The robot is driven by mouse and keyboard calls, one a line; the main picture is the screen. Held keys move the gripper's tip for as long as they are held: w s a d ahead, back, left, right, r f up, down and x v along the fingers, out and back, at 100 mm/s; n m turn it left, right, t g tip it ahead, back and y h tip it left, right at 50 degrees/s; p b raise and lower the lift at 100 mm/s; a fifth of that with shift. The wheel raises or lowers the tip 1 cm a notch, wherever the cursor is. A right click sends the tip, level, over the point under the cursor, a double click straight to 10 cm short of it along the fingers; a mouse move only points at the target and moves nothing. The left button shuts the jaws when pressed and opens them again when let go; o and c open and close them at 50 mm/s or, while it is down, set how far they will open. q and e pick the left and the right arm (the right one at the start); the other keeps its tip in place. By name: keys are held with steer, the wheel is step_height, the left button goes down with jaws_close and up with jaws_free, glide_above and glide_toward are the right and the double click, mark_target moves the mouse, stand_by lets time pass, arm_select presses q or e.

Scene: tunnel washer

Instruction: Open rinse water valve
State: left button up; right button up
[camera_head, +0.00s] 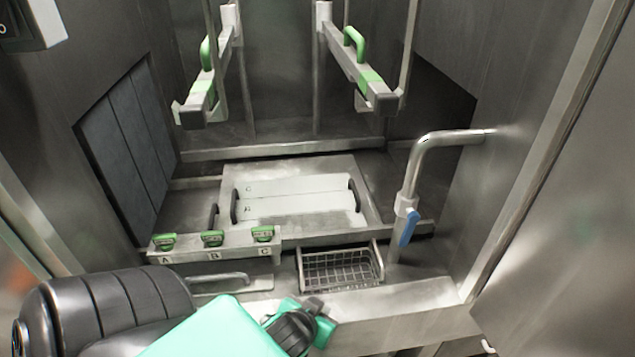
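A valve with a blue lever handle (408,228) sits on a bent steel pipe (414,170) at the right of the washer opening. The handle hangs down along the pipe, tilted slightly. No label on it is readable, so I cannot confirm that it is the rinse water valve. My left arm comes in from the lower left, black and teal, with its visible end below the wire basket. No gripper fingers can be made out on it. My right gripper is not in view. Nothing touches the valve.
Three green handles (212,239) marked A, B and C stand on a ledge at centre left. A wire basket (340,270) sits between the ledge and pipe. A white panel with black handles (298,198) lies behind. Two green-handled bars (362,70) project above. Steel walls flank the opening.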

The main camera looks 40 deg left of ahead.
arm_select(q)
steer(key=s+d+f+m+g+h, duration=0.2)
steer(key=s+d+f+g, duration=0.1)
steer(key=s+d+f, duration=0.1)
steer(key=shift+s+d+m, duration=0.3)
steer(key=shift+s, duration=0.2)
